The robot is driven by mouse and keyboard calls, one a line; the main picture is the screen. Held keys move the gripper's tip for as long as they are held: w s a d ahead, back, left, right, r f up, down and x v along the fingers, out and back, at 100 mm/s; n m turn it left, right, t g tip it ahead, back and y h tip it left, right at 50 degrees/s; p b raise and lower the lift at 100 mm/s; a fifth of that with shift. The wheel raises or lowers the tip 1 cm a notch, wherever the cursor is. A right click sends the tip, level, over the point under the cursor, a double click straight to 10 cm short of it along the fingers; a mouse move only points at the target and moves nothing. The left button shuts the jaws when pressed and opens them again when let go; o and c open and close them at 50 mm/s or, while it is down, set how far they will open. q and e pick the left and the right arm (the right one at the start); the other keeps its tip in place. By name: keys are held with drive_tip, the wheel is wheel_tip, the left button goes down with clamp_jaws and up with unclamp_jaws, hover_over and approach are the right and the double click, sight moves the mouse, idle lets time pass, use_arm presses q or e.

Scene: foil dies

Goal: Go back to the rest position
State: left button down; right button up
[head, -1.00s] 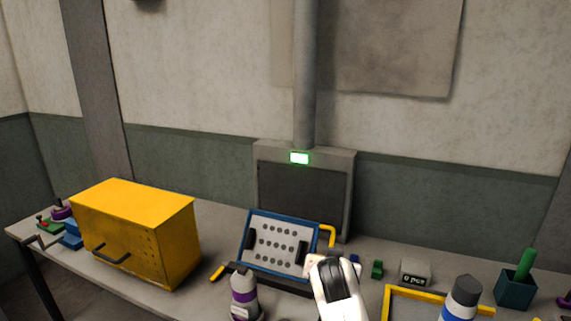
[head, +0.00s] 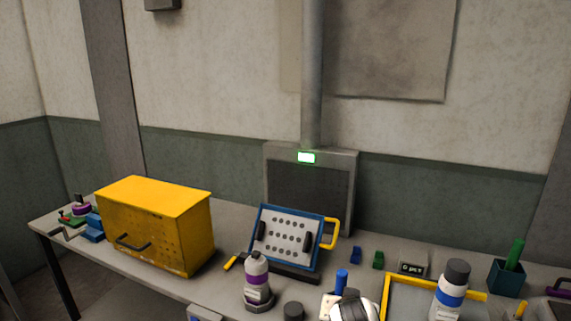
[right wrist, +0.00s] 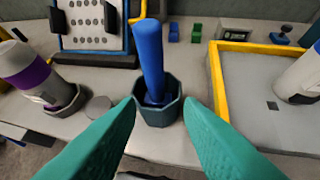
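My right gripper (right wrist: 160,112) is open in the right wrist view, its two green fingers apart. Ahead of its fingertips, a blue rod (right wrist: 149,55) stands in a dark hexagonal cup (right wrist: 158,114); I see nothing held between the fingers. In the head view the white end of my right arm (head: 350,309) shows at the bottom edge, and the blue rod (head: 341,281) stands just behind it. The right fingers do not show in the head view. My left gripper is not in view.
A yellow cabinet (head: 155,232) stands on the table at left. A blue-framed panel (head: 283,260), a purple-banded bottle (head: 256,287), a yellow-edged tray (head: 385,290), a blue-banded bottle (head: 450,292) and a green-handled tool in a dark cup (head: 507,278) surround the arm.

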drive_tip(key=s+d+f+n+g, duration=0.1)
drive_tip(key=s+d+f, duration=0.1)
drive_tip(key=s+f, duration=0.45)
drive_tip(key=s+d+f+n+g, duration=0.1)
drive_tip(key=s+d+f+g, duration=0.2)
drive_tip(key=s, duration=0.6)
drive_tip(key=s+d+f+n+g+y, duration=0.1)
drive_tip(key=s, duration=0.9)
drive_tip(key=s+d+f+n+g+y, duration=0.1)
drive_tip(key=s+f+n, duration=0.1)
drive_tip(key=s, duration=0.8)
wheel_tip(320, 180, down, 28)
drive_tip(key=s+g, duration=0.1)
drive_tip(key=s+d+f+g, duration=0.1)
drive_tip(key=s+d+f, duration=0.2)
drive_tip(key=s+f, duration=1.1)
drive_tip(key=shift+s+g, duration=0.3)
drive_tip(key=shift+s, duration=0.7)
